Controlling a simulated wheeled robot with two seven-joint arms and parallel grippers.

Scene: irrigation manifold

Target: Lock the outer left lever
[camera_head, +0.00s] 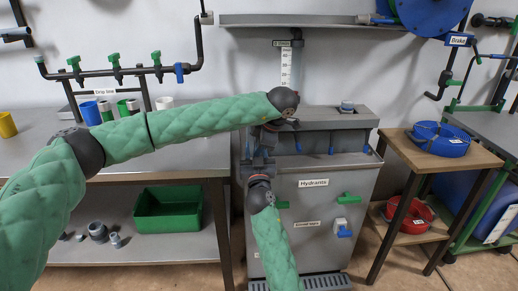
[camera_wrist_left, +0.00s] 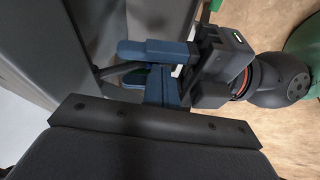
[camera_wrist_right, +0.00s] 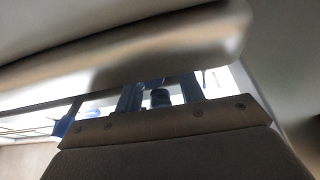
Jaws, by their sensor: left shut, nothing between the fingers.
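The grey cabinet (camera_head: 320,240) labelled as hydrants stands at the centre. Small blue levers (camera_head: 298,148) line its upper front, with others (camera_head: 331,150) to the right. The outer left lever cannot be made out; both grippers cover that corner. My left gripper (camera_head: 262,152) is shut and empty at the cabinet's upper left corner; its blue fingers show in the left wrist view (camera_wrist_left: 162,92). My right gripper (camera_head: 257,170) is just below, very close to it. In the right wrist view its fingers (camera_wrist_right: 160,92) stand apart, with a dark blue cylinder (camera_wrist_right: 160,98) seen between them.
Green handles (camera_head: 347,198) sit on the cabinet front. The left workbench (camera_head: 190,160) holds cups, with a green crate (camera_head: 168,208) below. A wooden side table (camera_head: 420,150) with a blue hose coil (camera_head: 440,139) stands right. A pipe with green valves (camera_head: 115,68) hangs on the wall.

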